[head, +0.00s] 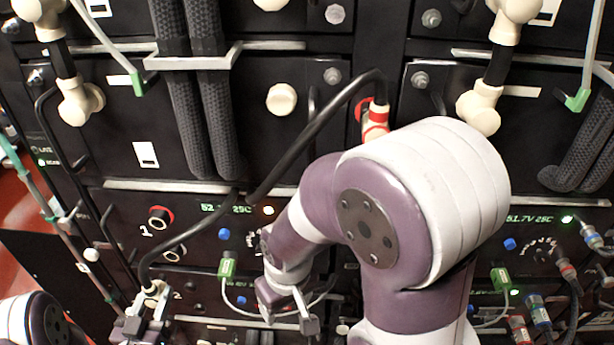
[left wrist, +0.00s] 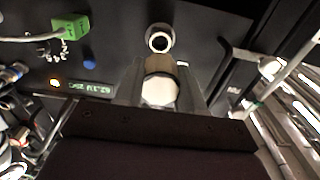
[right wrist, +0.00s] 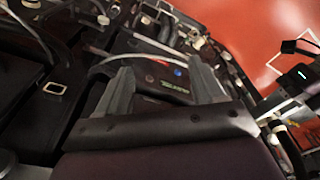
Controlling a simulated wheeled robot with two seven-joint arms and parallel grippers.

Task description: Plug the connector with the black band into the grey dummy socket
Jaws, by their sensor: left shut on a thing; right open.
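My left gripper (head: 146,314) is shut on a cream connector (head: 152,291) at the lower left; its round white end shows between the fingers in the left wrist view (left wrist: 160,89). A black cable (head: 300,150) runs from it up to a red-banded connector (head: 375,122). I cannot make out a black band on the held connector. A pale-ringed socket (head: 173,253) marked 2 is just above it, apart; it also shows in the left wrist view (left wrist: 159,38). A red-ringed socket (head: 160,218) marked 1 is above that. My right gripper (head: 290,308) is open and empty.
Green plugs (head: 227,268) with thin cables sit on the panel beside the sockets. Cream elbow connectors (head: 80,102) and thick braided cables (head: 205,90) hang on the upper modules. My right arm covers the middle right of the rack.

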